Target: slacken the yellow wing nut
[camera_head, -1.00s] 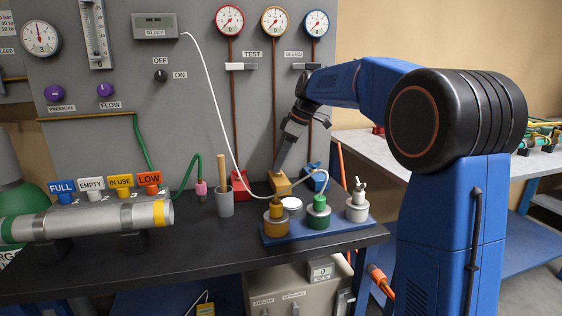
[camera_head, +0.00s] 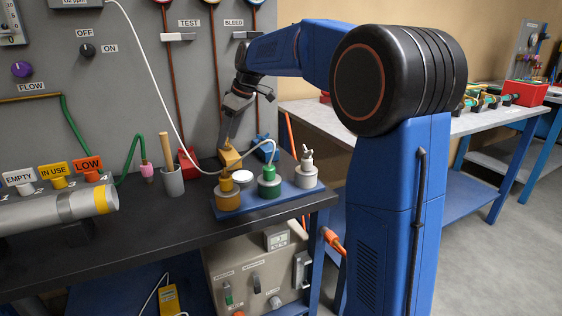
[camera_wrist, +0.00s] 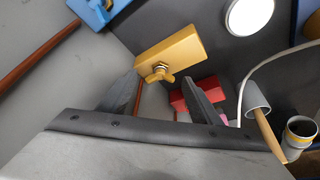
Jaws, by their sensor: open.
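The yellow wing nut (camera_wrist: 160,74) sits on a threaded stud on the face of a yellow block (camera_wrist: 182,52) in the wrist view. In the head view the yellow block (camera_head: 229,157) stands at the foot of the panel, and its wing nut is too small or hidden to make out. My gripper (camera_wrist: 161,80) is open, with one finger on each side of the wing nut in the picture. The fingers look apart from the nut, and I cannot tell how far off it is. In the head view my gripper (camera_head: 224,138) points down just above the yellow block.
A red block (camera_head: 187,161) and a blue block (camera_head: 263,146) flank the yellow one. A grey cup (camera_head: 172,182) with a wooden handle stands left.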

